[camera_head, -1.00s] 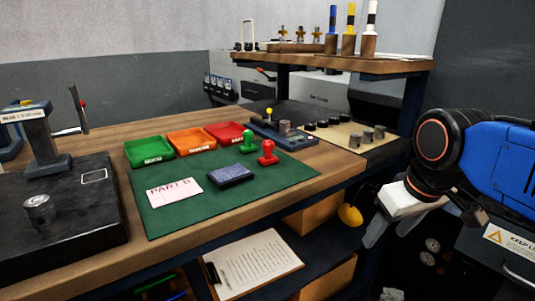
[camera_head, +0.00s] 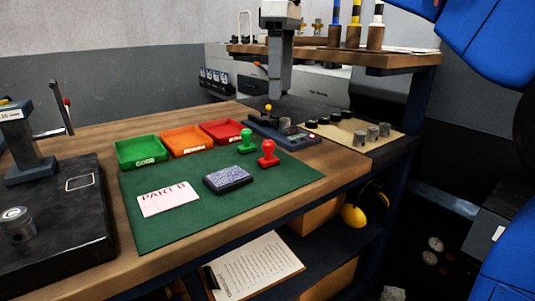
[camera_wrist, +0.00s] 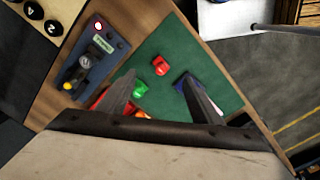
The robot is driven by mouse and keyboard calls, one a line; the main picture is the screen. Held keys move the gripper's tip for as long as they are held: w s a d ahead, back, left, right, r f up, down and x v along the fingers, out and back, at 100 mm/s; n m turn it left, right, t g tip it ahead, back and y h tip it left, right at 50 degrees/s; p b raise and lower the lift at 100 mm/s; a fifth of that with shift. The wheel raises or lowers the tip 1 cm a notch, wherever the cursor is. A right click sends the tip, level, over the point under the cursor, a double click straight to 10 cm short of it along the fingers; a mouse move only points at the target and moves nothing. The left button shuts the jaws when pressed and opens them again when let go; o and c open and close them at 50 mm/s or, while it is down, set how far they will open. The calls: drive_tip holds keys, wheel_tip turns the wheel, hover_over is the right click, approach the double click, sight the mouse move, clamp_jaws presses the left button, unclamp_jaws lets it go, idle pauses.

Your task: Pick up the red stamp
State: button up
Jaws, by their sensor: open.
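The red stamp (camera_head: 268,154) stands upright on the green mat (camera_head: 160,232), near its back right edge. In the wrist view the red stamp (camera_wrist: 160,66) lies ahead of and between my fingers, apart from them. The green stamp (camera_head: 247,141) stands just behind and left of it; it also shows in the wrist view (camera_wrist: 141,89), close beside the left finger. My gripper (camera_head: 279,92) is open and empty, above the bench behind the stamps. Its fingers also show in the wrist view (camera_wrist: 158,88).
Green (camera_head: 141,153), orange (camera_head: 185,140) and red trays (camera_head: 226,131) line the mat's back edge. An ink pad (camera_head: 228,179) and a paper card (camera_head: 168,198) lie on the mat. A blue gauge device (camera_head: 283,134) stands behind the red stamp. A raised shelf (camera_head: 400,60) is at back right.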

sight(269, 141)
drive_tip(key=shift+n, duration=0.5)
drive_tip(key=a+f, duration=0.1)
drive_tip(key=f, duration=0.9)
drive_tip(key=a+f, duration=0.1)
drive_tip(key=f, duration=0.5)
drive_tip(key=shift+w+a, duration=0.3)
drive_tip(key=shift+c, duration=0.3)
drive_tip(key=c, duration=0.9)
